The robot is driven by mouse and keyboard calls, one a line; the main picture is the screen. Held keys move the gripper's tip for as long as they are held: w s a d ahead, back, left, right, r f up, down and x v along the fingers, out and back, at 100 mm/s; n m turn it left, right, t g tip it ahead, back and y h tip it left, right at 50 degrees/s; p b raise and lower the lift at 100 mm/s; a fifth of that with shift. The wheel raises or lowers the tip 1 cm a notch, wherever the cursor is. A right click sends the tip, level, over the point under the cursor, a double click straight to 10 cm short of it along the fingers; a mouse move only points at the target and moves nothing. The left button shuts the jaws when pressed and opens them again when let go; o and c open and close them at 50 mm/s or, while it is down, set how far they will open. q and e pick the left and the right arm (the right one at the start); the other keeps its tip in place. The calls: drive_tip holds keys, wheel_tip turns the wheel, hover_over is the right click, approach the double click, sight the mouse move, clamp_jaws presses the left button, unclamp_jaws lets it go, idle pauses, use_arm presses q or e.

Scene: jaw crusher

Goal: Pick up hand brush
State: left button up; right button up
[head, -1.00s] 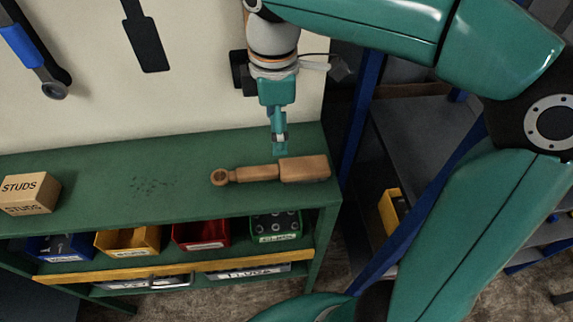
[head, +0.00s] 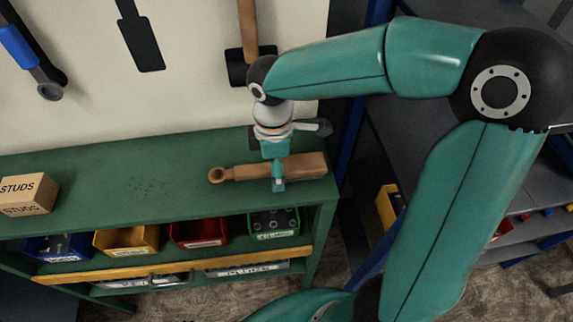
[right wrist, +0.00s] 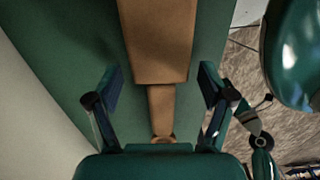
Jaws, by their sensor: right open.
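The hand brush (head: 243,173) lies on the green bench top (head: 100,180), its wooden block to the right and its ringed handle end to the left. My right gripper (head: 278,182) is down at the brush, around the part where the handle meets the block. In the right wrist view the brush (right wrist: 160,45) runs between the two open fingers of the gripper (right wrist: 160,88), with a gap on each side. The brush's bristles cannot be made out.
A cardboard box marked STUDS (head: 27,194) stands at the left of the bench top. Coloured bins, among them a red bin (head: 200,232), sit on the shelf below. A hammer (head: 247,40) and other tools hang on the wall behind. The bench's right edge is close to the brush.

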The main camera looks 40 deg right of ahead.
drive_tip(key=shift+c, duration=0.3)
drive_tip(key=c, duration=1.3)
wheel_tip(320, 180, up, 20)
drive_tip(key=shift+s+p, duration=0.1)
drive_tip(key=shift+p, duration=0.3)
